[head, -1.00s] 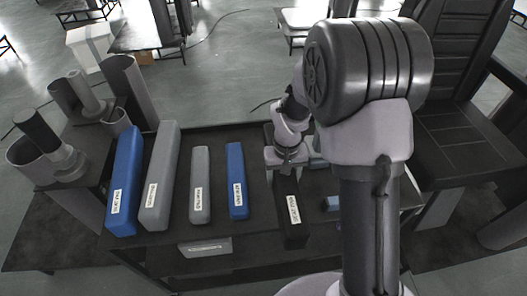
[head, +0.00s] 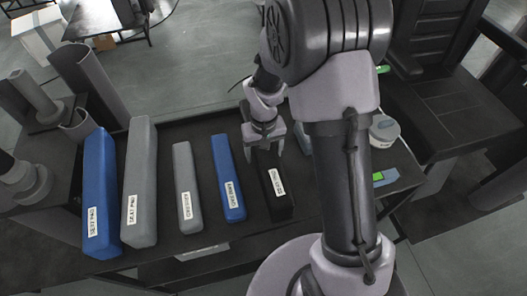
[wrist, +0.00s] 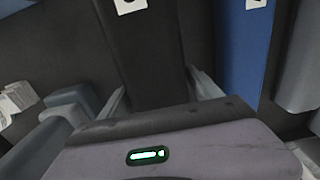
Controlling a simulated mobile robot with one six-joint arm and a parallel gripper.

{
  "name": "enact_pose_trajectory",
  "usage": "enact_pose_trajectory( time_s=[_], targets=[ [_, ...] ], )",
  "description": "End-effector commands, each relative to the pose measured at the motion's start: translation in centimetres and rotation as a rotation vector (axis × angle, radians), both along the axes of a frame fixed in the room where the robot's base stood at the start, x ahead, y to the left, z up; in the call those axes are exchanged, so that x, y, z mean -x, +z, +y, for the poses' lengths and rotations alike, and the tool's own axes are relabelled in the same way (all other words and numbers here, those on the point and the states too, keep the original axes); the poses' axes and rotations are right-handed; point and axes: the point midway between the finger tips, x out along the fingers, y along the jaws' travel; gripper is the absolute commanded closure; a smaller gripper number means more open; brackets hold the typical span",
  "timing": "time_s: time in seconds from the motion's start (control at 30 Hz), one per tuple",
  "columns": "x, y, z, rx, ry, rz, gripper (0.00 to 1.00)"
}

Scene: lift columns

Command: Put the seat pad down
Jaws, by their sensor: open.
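A black pad (head: 274,190) with a white label lies on the dark bench at the right end of a row of pads; its label is too small to read surely. My gripper (head: 265,142) is over its far part, open. In the wrist view, the black pad (wrist: 155,62) runs between the two spread fingers of my gripper (wrist: 158,94). Contact between fingers and pad cannot be told. A long blue pad (head: 100,185) and a long grey pad (head: 139,190) lie at the left, with labels that seem to read seat pad.
A shorter grey pad (head: 187,185) and shorter blue pad (head: 228,175) lie left of the black pad. Grey cylinders (head: 88,80) stand at the far left. A white round item (head: 384,130) is behind my arm. A black seat (head: 450,110) stands at the right.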

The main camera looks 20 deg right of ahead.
Motion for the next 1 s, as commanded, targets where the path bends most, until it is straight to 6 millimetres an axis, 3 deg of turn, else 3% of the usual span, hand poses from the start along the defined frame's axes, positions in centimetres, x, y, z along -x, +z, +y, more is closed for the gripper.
enact_pose_trajectory(
  time_s=[0.37,0.7,0.93,1.0],
  targets=[
    [0.0,0.7,0.0,0.000,0.000,-0.001,0.18],
    [-0.1,9.8,0.0,0.000,-0.001,-0.004,0.18],
    [0.1,13.2,0.0,-0.003,-0.008,-0.013,0.18],
    [1.0,15.8,0.2,-0.016,-0.037,-0.053,0.18]
  ],
)
